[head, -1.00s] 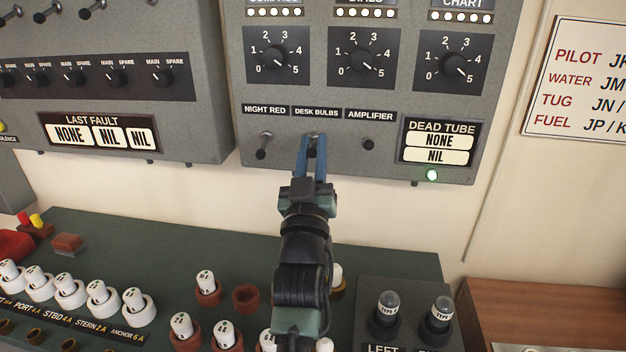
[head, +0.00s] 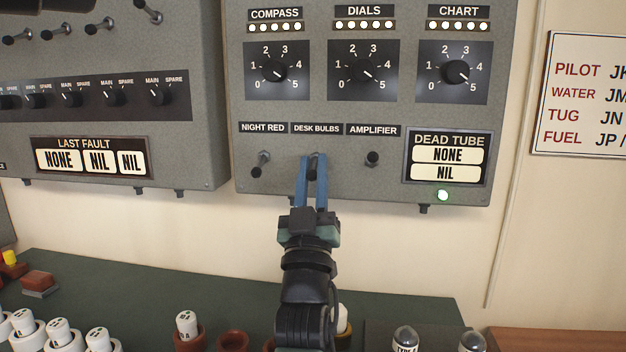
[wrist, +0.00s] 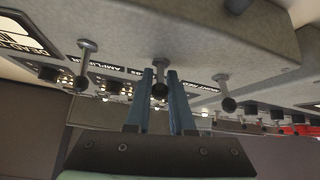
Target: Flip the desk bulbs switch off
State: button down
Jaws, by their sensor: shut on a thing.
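The desk bulbs switch (head: 314,161) is a dark toggle lever under the DESK BULBS label (head: 316,128) on the grey panel. My gripper (head: 313,157) reaches up from below, its two blue fingers on either side of this lever and shut on it. In the wrist view, the round tip of the lever (wrist: 159,91) sits between the fingertips. The fingers hide part of the lever in the head view, so I cannot tell its exact tilt.
The night red switch (head: 260,165) stands close on the left, its lever pointing down. The amplifier switch (head: 372,159) stands close on the right. Rotary knobs (head: 365,72) sit above. A green desk (head: 200,300) lies below.

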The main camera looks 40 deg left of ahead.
jog(key=c, duration=0.9)
grip_release()
jog(key=b+v, duration=0.1)
jog(key=v, duration=1.2)
